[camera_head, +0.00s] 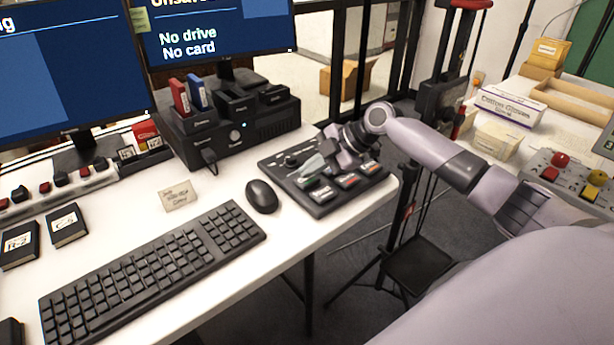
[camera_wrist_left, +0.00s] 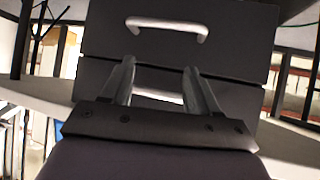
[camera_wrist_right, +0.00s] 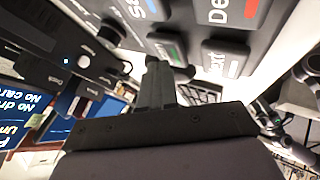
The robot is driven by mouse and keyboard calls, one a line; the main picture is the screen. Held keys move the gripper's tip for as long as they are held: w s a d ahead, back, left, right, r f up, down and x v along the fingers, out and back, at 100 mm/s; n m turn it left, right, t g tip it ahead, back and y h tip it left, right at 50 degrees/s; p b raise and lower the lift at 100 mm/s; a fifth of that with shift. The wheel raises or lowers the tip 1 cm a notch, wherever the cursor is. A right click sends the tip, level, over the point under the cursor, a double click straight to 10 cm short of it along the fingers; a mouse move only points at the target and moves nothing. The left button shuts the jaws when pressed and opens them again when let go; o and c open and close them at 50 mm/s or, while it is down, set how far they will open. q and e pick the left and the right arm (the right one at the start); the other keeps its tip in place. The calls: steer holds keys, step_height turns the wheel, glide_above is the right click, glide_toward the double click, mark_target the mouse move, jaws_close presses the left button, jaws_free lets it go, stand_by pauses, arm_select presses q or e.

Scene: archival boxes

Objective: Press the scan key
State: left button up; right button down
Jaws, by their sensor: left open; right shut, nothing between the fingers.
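A dark key panel (camera_head: 318,205) lies at the right end of the white desk. I cannot read which one is the scan key. My right gripper (camera_head: 312,166) is shut and empty over the panel's left part. In the right wrist view its fingertips (camera_wrist_right: 155,66) are close to the green-marked key (camera_wrist_right: 168,48); I cannot tell whether they touch. My left gripper (camera_wrist_left: 160,68) is open and empty, facing a dark drawer unit (camera_wrist_left: 220,55).
A mouse (camera_head: 262,196) and keyboard (camera_head: 155,268) lie left of the panel. A black dock (camera_head: 232,135) with red and blue cartridges stands behind. The monitor (camera_head: 215,38) reads "No drive, No card". A side table on the right holds boxes (camera_head: 512,106).

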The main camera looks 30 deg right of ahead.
mark_target(312, 180)
steer(key=shift+r, duration=0.45)
steer(key=shift+r, duration=0.15)
step_height(312, 180, up, 5)
steer(key=p, duration=0.4)
stand_by(0.4)
stand_by(0.4)
